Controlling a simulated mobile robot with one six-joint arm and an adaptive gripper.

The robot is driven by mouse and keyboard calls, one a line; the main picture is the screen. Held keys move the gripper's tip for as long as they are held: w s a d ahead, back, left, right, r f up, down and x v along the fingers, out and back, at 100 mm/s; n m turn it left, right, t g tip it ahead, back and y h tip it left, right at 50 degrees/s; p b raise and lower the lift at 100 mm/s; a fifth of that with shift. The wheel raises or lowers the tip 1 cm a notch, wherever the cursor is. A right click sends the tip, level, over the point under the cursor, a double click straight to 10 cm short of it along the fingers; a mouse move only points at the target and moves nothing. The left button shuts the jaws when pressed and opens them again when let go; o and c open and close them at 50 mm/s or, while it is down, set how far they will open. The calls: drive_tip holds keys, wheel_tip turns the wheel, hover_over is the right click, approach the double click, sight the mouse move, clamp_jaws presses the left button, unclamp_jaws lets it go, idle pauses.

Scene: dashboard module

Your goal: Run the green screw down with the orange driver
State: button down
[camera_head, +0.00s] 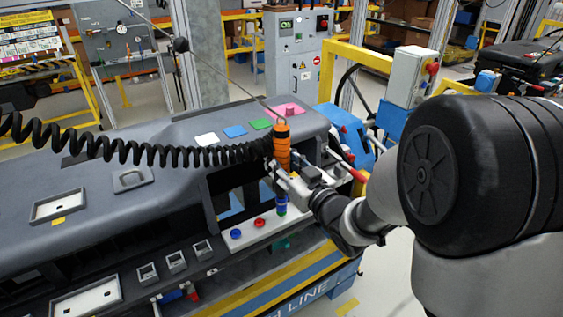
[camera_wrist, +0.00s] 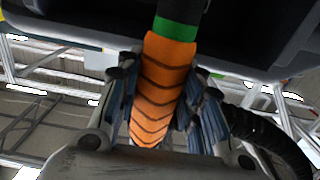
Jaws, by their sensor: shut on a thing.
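The orange driver (camera_head: 282,150) hangs upright in the head view, above the right part of a white strip (camera_head: 248,235) on the dashboard module. My gripper (camera_head: 283,172) is shut on its body. In the wrist view my fingers (camera_wrist: 160,105) lie on both sides of the orange ribbed driver (camera_wrist: 163,85), which has a green band and a dark shaft beyond it. At the driver's lower end a blue part shows, with the green screw (camera_head: 282,211) right below it. I cannot tell whether the tip touches the screw.
A blue screw (camera_head: 235,233) and a red screw (camera_head: 259,222) stand left of the driver on the strip. A black coiled hose (camera_head: 150,152) runs left from the driver. White, blue, green and pink pads lie on the dashboard top (camera_head: 170,150).

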sight(287, 152)
drive_tip(key=shift+f+b, duration=0.6)
drive_tip(key=shift+b, duration=0.05)
idle(1.0)
drive_tip(key=shift+f+b, duration=0.55)
drive_tip(key=shift+b, duration=1.25)
idle(3.0)
drive_tip(key=shift+r, duration=0.15)
drive_tip(key=shift+r+p, duration=1.9)
drive_tip(key=shift+r, duration=1.1)
